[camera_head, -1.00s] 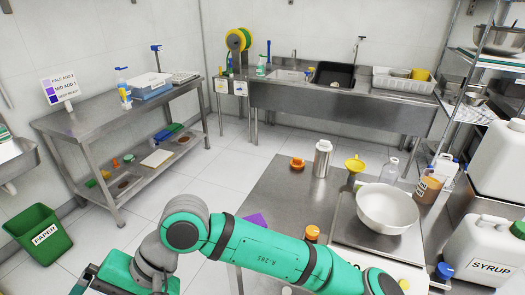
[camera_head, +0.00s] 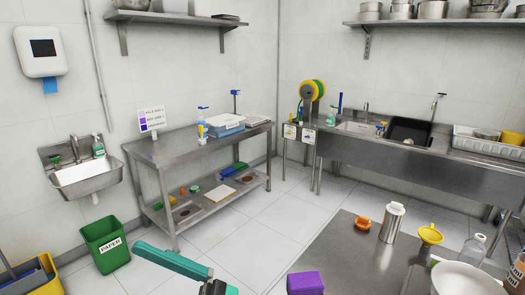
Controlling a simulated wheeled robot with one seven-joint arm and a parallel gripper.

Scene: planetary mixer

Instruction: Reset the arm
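A green piece of my own body (camera_head: 172,261) shows at the bottom, left of the middle, with a dark part at its lower right end. It is in front of the floor and clear of the furniture. No gripper fingers show in the head view, so I cannot see whether my gripper holds anything. Most of my arm is outside the frame.
At lower right, a steel table (camera_head: 345,245) bears a purple stack (camera_head: 305,283), orange item (camera_head: 362,223), steel bottle (camera_head: 391,222), yellow funnel (camera_head: 429,237) and white bowl (camera_head: 465,280). A green paper bin (camera_head: 105,245) stands left. White floor (camera_head: 250,235) lies clear between.

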